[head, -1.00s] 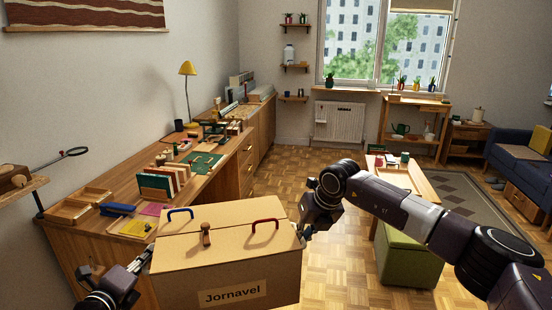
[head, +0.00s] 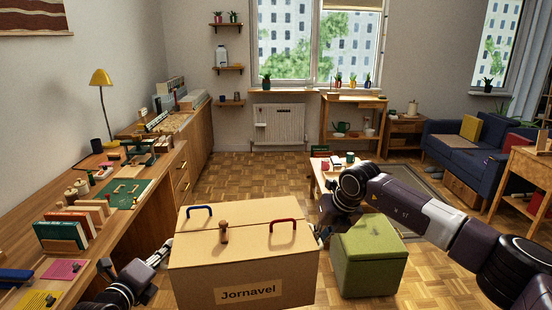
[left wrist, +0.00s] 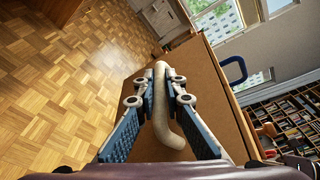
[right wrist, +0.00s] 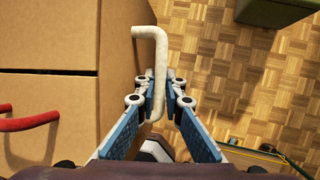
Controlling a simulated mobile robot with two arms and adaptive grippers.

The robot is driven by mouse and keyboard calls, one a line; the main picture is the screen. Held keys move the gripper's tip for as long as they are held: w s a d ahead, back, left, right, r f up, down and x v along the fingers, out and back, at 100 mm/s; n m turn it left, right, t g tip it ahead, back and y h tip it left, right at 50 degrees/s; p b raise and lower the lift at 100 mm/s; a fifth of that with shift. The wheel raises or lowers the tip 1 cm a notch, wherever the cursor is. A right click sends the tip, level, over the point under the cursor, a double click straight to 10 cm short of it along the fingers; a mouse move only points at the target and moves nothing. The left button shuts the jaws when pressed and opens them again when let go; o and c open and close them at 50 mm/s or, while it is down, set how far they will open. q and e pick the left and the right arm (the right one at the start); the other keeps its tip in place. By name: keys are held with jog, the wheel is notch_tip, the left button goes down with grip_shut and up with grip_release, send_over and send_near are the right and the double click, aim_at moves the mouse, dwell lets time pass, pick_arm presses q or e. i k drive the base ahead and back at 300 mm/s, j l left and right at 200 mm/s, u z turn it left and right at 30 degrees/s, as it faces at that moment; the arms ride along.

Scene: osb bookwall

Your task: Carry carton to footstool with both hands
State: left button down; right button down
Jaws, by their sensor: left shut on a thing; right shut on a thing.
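The carton (head: 243,262), a cardboard box labelled "Jornavel", is held level in front of me in the head view. It has a blue handle, a red handle and a wooden knob on top. My left gripper (head: 163,252) is shut on a pale side handle (left wrist: 160,105) at its left side. My right gripper (head: 322,232) is shut on the other pale side handle (right wrist: 155,75) at its right side. The footstool (head: 370,262), a green cube, stands on the floor just right of the carton, partly behind my right arm. Its top is bare where visible.
A long wooden desk (head: 115,215) with books and papers runs along the left, close to my left gripper. A low wooden table (head: 318,180) stands behind the footstool. A blue sofa (head: 470,165) is at the right. Parquet floor (head: 235,170) is clear ahead.

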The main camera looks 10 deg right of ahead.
aim_at(368, 232)
jog(key=i+j+z, duration=0.1)
jog(key=i+z, duration=0.15)
jog(key=i, duration=1.2)
jog(key=i+j+z, duration=0.15)
jog(key=i+z, duration=0.25)
jog(key=i, duration=1.05)
jog(key=i+z, duration=0.4)
jog(key=z, duration=0.7)
